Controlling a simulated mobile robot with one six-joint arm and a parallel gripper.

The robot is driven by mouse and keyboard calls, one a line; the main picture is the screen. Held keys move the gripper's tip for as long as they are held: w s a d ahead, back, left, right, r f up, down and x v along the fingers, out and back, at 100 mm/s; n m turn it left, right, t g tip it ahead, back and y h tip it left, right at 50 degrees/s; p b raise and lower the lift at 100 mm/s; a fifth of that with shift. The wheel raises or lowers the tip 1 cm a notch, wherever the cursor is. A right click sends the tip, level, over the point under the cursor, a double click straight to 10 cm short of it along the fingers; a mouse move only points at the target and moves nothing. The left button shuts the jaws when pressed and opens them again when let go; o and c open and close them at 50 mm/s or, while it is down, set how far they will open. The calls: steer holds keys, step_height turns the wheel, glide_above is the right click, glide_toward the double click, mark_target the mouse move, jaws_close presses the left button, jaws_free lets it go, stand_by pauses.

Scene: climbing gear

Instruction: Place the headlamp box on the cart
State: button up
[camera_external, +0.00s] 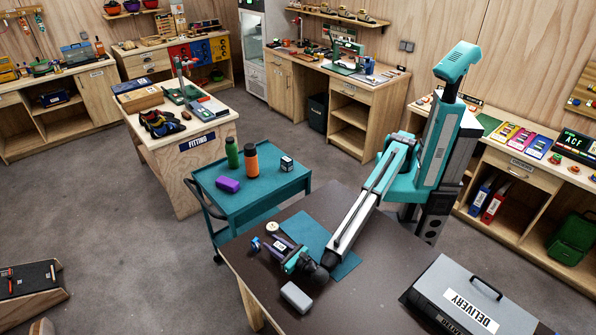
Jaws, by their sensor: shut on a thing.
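The teal cart (240,199) stands just beyond the table.
A grey box (296,297), a small blue item (256,243) and a round pale item (272,227) lie near my gripper. A grey delivery case (470,296) occupies the table's right. The cart top's near and middle parts have free room.

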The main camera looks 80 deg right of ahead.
steer(key=shift+f, duration=0.1)
steer(key=o, duration=1.2)
steer(key=shift+f+b, duration=0.2)
steer(key=shift+b, duration=0.25)
steer(key=v, duration=0.4)
steer(key=b+v, duration=0.1)
steer(key=v, duration=0.4)
steer(key=b+v, duration=0.1)
steer(key=v, duration=0.3)
steer(key=shift+s+r, duration=0.25)
steer(key=shift+s, duration=0.2)
steer(key=shift+o, duration=0.5)
